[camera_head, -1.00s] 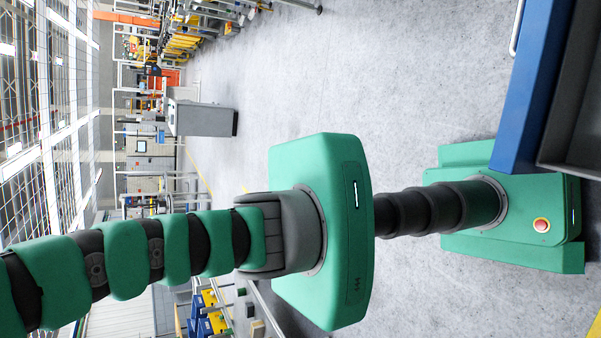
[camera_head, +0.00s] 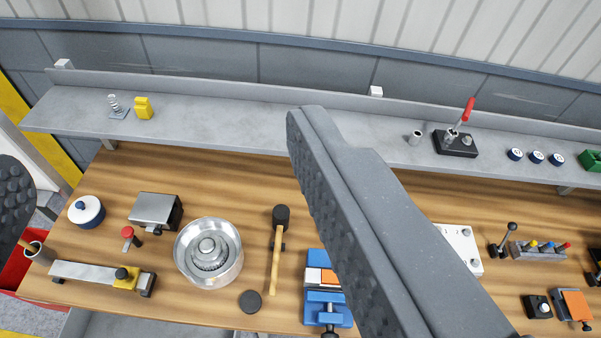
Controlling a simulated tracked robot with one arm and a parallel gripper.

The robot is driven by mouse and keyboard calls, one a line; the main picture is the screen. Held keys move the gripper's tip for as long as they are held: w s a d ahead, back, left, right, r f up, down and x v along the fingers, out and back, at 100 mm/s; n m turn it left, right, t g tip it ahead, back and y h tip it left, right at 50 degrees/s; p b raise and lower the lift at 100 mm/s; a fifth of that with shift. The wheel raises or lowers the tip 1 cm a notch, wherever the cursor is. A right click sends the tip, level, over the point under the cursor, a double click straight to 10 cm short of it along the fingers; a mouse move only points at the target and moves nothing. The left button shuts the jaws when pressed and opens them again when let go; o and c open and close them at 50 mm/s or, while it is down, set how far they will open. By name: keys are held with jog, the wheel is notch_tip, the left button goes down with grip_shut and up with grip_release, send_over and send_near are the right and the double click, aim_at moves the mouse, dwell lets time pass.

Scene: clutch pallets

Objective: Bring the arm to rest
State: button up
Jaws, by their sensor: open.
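My gripper (camera_head: 160,165) is open, its two dark grey fingers wide apart. One finger with a ribbed pad reaches up through the middle of the view, and part of the other shows at the left edge. Nothing is held between them. The gripper hangs above a wooden workbench (camera_head: 80,240), and I cannot tell its exact height. The near finger hides part of the bench and shelf behind it. The rest of my arm is not in view now.
A grey shelf (camera_head: 230,120) runs along the back, below a wall. On the bench are a round metal part (camera_head: 209,253), a mallet (camera_head: 277,250), a blue vice (camera_head: 325,305), a white-and-blue pot (camera_head: 86,211) and several small tools. A red container (camera_head: 15,270) stands at lower left.

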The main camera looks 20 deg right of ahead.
jog(key=shift+s+a+r, duration=0.1)
jog(key=shift+s+r, duration=0.2)
jog(key=shift+r, duration=0.05)
jog(key=shift+a, duration=0.1)
jog(key=shift+f, duration=0.1)
notch_tip(320, 180, down, 9)
jog(key=b, duration=0.9)
jog(key=shift+s+r, duration=0.1)
jog(key=shift+r, duration=0.1)
